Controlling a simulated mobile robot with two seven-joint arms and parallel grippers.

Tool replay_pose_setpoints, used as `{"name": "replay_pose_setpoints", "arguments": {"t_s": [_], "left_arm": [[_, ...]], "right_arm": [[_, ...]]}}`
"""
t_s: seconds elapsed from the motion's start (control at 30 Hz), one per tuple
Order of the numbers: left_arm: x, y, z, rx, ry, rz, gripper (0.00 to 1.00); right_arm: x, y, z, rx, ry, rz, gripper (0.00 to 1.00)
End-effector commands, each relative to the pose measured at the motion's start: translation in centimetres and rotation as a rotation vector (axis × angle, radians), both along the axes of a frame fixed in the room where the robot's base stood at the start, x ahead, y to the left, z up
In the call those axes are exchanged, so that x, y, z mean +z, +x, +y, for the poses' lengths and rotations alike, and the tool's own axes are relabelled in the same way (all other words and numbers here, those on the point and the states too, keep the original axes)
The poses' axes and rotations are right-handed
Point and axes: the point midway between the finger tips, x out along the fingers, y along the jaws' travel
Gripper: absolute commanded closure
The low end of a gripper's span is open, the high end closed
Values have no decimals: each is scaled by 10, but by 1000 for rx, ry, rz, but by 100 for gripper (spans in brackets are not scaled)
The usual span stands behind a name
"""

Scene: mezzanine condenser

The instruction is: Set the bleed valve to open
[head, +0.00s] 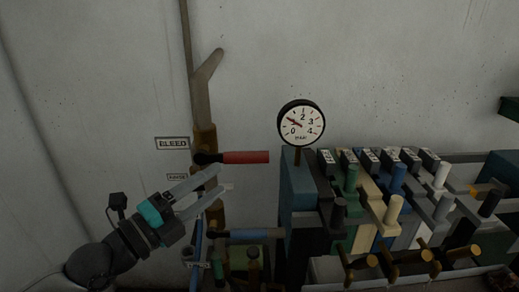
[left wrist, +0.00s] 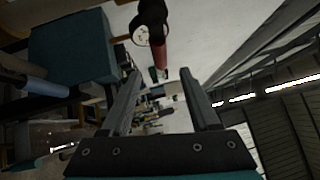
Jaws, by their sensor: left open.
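The bleed valve's red handle (head: 245,157) lies level, pointing right from its dark pivot on the brown vertical pipe. The BLEED label (head: 172,143) is on the wall to its left. My left gripper (head: 221,179) is open just below the handle near its pivot end, its fingers slanting up to the right. The jaws look empty. In the left wrist view, a red handle (left wrist: 159,47) shows at the top, ahead of the open fingers (left wrist: 161,72); whether it lies between them I cannot tell. My right gripper is not in view.
A round gauge (head: 302,123) stands right of the red handle. A blue-handled lever (head: 250,233) lies level below. A row of coloured blocks with upright levers (head: 394,210) fills the right.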

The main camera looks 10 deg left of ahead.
Motion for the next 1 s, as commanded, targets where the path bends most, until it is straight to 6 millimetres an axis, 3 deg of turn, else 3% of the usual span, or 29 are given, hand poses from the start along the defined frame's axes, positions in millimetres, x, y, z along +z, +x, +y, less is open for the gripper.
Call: {"name": "replay_pose_setpoints", "arguments": {"t_s": [1.0], "left_arm": [[18,105,-59,1,-2,0,38]], "right_arm": [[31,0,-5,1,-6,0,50]]}}
